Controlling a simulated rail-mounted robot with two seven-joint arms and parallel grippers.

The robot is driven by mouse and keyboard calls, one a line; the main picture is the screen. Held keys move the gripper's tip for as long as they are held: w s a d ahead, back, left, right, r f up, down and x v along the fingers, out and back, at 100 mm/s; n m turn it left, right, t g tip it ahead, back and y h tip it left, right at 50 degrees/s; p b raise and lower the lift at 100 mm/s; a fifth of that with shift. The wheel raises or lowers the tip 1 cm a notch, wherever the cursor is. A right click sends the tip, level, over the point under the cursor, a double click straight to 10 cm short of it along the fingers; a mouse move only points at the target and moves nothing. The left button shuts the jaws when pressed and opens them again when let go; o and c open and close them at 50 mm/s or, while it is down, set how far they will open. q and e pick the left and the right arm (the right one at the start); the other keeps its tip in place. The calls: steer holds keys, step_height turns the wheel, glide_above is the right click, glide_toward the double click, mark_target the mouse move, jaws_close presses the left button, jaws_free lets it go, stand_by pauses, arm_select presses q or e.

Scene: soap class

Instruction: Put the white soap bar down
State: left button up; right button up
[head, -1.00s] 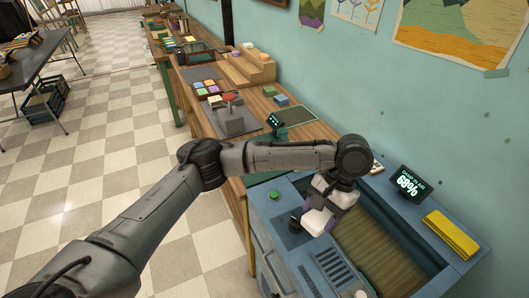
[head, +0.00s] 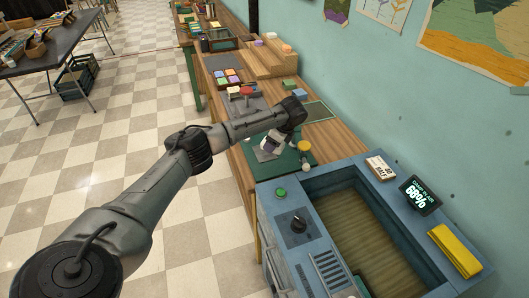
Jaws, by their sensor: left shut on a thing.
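My left gripper (head: 269,149) is shut, with its jaws pointing down over the dark green mat (head: 296,167) on the wooden bench. A small pale block, which looks like the white soap bar (head: 265,155), is at its jaw tips. The bar is low over the mat or touching it; I cannot tell which. The jaws and wrist partly hide the bar. My right gripper is not in view.
A yellow-topped tool (head: 304,146) stands right of the gripper on the mat. The blue machine (head: 292,214) with an open bin is in front. A grey press with a red knob (head: 246,91) and wooden steps (head: 268,60) stand behind.

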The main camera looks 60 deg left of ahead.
arm_select(q)
steer(key=a+m+t, duration=0.2)
steer(key=a+m, duration=0.3)
steer(key=m, duration=0.1)
steer(key=m+t+b, duration=0.1)
steer(key=m, duration=0.2)
glide_above(265, 152)
step_height(265, 152, down, 5)
steer(key=shift+s, duration=0.1)
step_height(265, 152, down, 4)
steer(key=shift+r+b, duration=0.25)
steer(key=shift+b, duration=0.25)
steer(key=shift+f, duration=0.1)
steer(key=shift+f, duration=0.1)
steer(key=o, duration=1)
